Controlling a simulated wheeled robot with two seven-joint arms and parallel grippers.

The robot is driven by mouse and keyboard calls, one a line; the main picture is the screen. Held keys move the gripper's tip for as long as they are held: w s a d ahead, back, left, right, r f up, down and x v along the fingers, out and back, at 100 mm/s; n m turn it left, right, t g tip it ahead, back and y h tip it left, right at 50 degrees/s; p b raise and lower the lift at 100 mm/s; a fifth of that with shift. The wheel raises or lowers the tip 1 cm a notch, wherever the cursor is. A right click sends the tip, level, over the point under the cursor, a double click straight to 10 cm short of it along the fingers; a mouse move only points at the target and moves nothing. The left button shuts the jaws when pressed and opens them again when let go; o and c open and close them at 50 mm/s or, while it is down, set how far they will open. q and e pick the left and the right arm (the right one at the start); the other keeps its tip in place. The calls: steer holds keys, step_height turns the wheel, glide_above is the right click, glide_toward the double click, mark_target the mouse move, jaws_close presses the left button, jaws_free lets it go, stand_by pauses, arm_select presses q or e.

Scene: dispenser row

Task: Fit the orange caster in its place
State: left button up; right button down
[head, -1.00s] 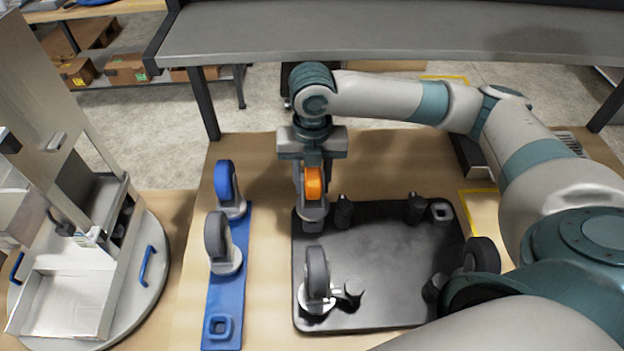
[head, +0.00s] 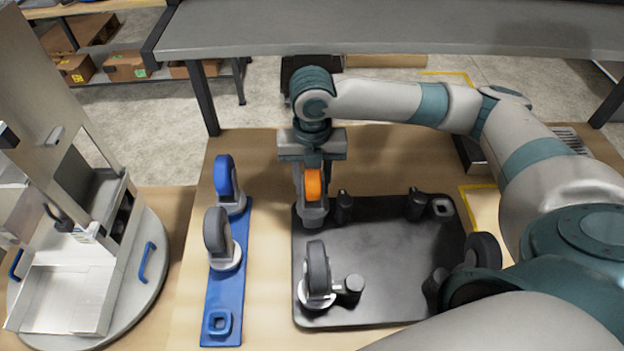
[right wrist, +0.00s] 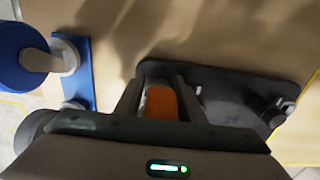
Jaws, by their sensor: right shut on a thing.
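The orange caster (head: 313,184) is between the fingers of my right gripper (head: 312,198), which is shut on it. It stands at the far left corner of the black plate (head: 390,262), wheel up. Whether its base is seated there is hidden by the fingers. In the right wrist view the orange wheel (right wrist: 160,103) shows between the two fingers (right wrist: 160,92), with the black plate (right wrist: 232,97) beyond it. A grey caster (head: 318,275) stands at the plate's near left corner and another grey caster (head: 483,254) at its right. My left gripper is not in view.
A blue strip (head: 223,293) left of the plate carries a blue caster (head: 228,185) and a grey caster (head: 221,240); its near square socket (head: 217,323) is empty. Black posts (head: 416,205) rise from the plate. The plate's far right socket (head: 441,207) is empty. A metal dispenser (head: 75,290) stands left.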

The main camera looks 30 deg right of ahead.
steer(key=shift+f, duration=0.7)
steer(key=c, duration=1.1)
jaws_free()
step_height(320, 180, up, 7)
steer(key=shift+b, duration=1.15)
steer(key=shift+r, duration=0.25)
steer(key=shift+s+f, duration=0.1)
steer(key=shift+s, duration=0.05)
